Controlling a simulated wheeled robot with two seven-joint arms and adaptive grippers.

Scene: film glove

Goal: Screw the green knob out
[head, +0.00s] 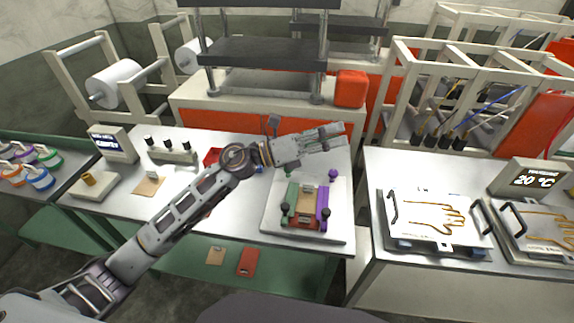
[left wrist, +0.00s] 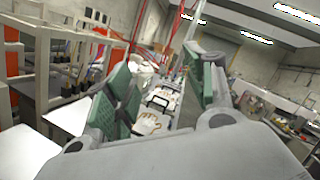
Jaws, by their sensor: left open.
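A clamp fixture (head: 304,232) stands on a pale base plate on the middle table. It has a green bar (head: 292,196) on its left and a purple bar (head: 323,200) on its right. A small dark knob (head: 285,208) sits at the front of the green bar; its colour is hard to tell, but it looks dark green. A purple knob (head: 333,174) stands at the back right. My left gripper (head: 338,137) is open and empty, above and behind the fixture, pointing right. Its green-padded fingers stand apart in the left wrist view (left wrist: 162,90). My right gripper is not in view.
Right of a gap, another table (head: 375,175) carries plates with glove outlines (head: 433,213) and a temperature display (head: 532,178). A press with a red block (head: 350,88) stands behind. A small block with several dark knobs (head: 172,153) is at the left.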

